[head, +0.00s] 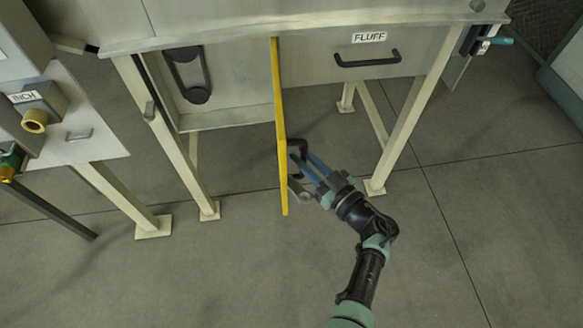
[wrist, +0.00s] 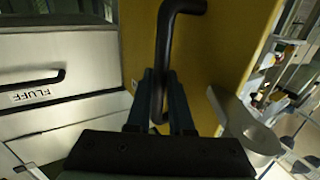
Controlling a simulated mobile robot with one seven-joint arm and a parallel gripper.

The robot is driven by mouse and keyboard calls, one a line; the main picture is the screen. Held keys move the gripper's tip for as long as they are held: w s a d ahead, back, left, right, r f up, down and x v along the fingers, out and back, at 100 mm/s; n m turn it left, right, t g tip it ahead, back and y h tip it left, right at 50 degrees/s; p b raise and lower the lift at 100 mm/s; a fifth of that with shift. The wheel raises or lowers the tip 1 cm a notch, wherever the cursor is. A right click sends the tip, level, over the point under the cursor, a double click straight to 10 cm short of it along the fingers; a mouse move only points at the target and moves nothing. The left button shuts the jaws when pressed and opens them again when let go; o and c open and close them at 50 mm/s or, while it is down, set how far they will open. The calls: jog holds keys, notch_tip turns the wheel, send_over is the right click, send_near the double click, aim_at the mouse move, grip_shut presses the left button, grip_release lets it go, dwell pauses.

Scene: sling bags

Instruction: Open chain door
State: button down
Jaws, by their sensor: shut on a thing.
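The yellow chain door (head: 279,130) stands swung out from the machine, seen nearly edge-on in the head view. Its broad yellow face fills the upper middle of the wrist view (wrist: 228,45). A black bar handle (head: 300,146) is on its right side; in the wrist view the handle (wrist: 163,45) runs down between my fingers. My gripper (head: 306,167) is shut on the handle, with both fingers (wrist: 160,98) around it. Behind the door the opening shows a dark chain loop (head: 190,75). A grey metal latch piece (wrist: 243,125) sits at the door's edge.
A drawer labelled FLUFF (head: 368,37) with a black handle (head: 366,59) is right of the door. Pale machine legs (head: 410,115) stand on both sides. A panel labelled INCH (head: 75,110) is at the left. The grey floor (head: 480,220) is clear in front.

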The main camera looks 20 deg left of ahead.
jog(key=w+d+n+g+b, duration=0.1)
jog(key=d+b, duration=0.1)
jog(key=b, duration=0.1)
jog(key=w+d+n+g+y+b, duration=0.1)
jog(key=w+g+b, duration=0.1)
jog(key=b, duration=0.1)
jog(key=shift+w+d+r+y, duration=0.2)
jog(key=shift+d+y, duration=0.1)
jog(key=shift+d, duration=0.05)
jog(key=shift+r, duration=0.1)
jog(key=c, duration=1.1)
grip_release()
jog(key=shift+w, duration=0.1)
jog(key=o, duration=0.3)
jog(key=shift+a, duration=0.1)
jog(key=shift+f, duration=0.2)
jog(key=shift+d, duration=0.2)
